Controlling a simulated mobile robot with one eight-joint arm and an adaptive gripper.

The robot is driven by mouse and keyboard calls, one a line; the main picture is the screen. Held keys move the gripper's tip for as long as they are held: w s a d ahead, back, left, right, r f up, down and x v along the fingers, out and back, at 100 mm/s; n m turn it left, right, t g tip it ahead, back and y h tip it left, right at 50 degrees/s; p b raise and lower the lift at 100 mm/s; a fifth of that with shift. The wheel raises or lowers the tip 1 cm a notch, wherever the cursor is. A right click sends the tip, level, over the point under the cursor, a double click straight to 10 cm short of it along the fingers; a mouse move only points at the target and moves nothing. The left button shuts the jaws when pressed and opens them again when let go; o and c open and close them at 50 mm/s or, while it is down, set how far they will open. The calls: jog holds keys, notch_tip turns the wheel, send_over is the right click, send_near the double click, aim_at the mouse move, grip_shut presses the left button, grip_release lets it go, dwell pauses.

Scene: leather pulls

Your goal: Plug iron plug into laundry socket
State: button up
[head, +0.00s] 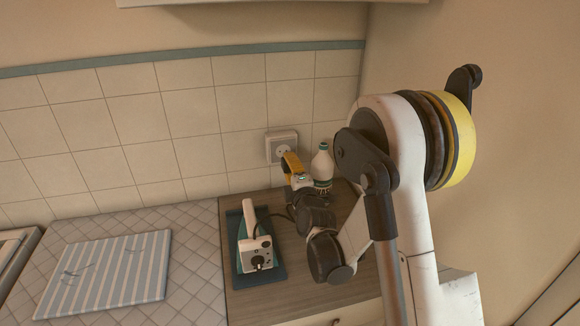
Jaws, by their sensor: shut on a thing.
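The laundry socket (281,143) is a pale square outlet on the tiled wall, with its round face partly showing. My gripper (287,158) is shut just in front of the socket's lower part, its yellow side towards the wall. The plug in it is hidden by the gripper, and I cannot tell whether it touches the socket. The white iron (255,250) rests on a teal tray (273,279) on the wooden counter. A dark cord runs from the iron towards my gripper.
A white bottle with a green cap (322,166) stands right of my gripper, close to my arm. A striped cloth (106,272) lies on the quilted surface (196,268) at left. A side wall (510,150) bounds the right. A cabinet edge hangs above.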

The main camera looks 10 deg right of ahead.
aim_at(283, 151)
jog(key=shift+w+p, duration=0.55)
jog(key=shift+w, duration=1.75)
jog(key=shift+b, duration=0.65)
dwell(0.3)
jog(key=shift+w, duration=0.55)
jog(key=o, duration=1.2)
jog(key=s, duration=0.7)
jog(key=shift+s, duration=0.25)
jog(key=shift+r, duration=0.1)
